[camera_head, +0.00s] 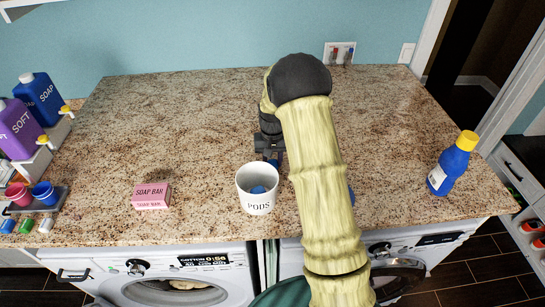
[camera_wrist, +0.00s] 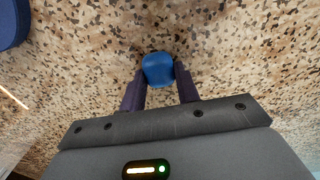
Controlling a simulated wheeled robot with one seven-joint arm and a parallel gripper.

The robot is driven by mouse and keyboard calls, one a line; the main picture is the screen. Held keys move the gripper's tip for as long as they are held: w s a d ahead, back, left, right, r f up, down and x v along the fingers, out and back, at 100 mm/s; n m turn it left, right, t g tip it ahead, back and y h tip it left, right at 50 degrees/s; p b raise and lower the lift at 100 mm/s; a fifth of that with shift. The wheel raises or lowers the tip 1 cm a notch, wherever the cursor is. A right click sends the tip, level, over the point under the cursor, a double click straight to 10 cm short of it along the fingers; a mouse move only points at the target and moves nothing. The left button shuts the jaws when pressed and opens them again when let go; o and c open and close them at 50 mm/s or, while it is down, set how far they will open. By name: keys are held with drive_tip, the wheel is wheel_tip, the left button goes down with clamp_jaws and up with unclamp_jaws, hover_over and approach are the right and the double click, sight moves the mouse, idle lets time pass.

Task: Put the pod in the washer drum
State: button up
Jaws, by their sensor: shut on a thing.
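A blue pod (camera_wrist: 158,69) sits between the two fingertips of my gripper (camera_wrist: 160,78) in the wrist view, with the speckled counter behind it. In the head view my gripper (camera_head: 269,150) is over the counter just behind the white PODS cup, and the pod (camera_head: 274,162) shows as a small blue patch below it. The PODS cup (camera_head: 256,205) is open with blue inside. The left washer (camera_head: 205,285) has a round window with laundry behind it. The right washer (camera_head: 440,252) is partly hidden by my arm; its round door (camera_head: 399,279) appears swung out. Its drum opening is hidden.
A pink soap bar box (camera_head: 151,196) lies left of the cup. A blue bottle with yellow cap (camera_head: 452,165) stands at the right. Soap bottles (camera_head: 40,97) crowd the left edge. A blue item (camera_head: 351,196) shows beside my arm. The back counter is clear.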

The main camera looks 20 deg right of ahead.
sight(272, 161)
drive_tip(key=shift+s, duration=0.1)
drive_tip(key=o, duration=0.9)
drive_tip(key=shift+f, duration=0.1)
drive_tip(key=shift+o, duration=0.2)
wheel_tip(272, 161, up, 12)
drive_tip(key=b, duration=0.3)
drive_tip(key=shift+b, duration=0.3)
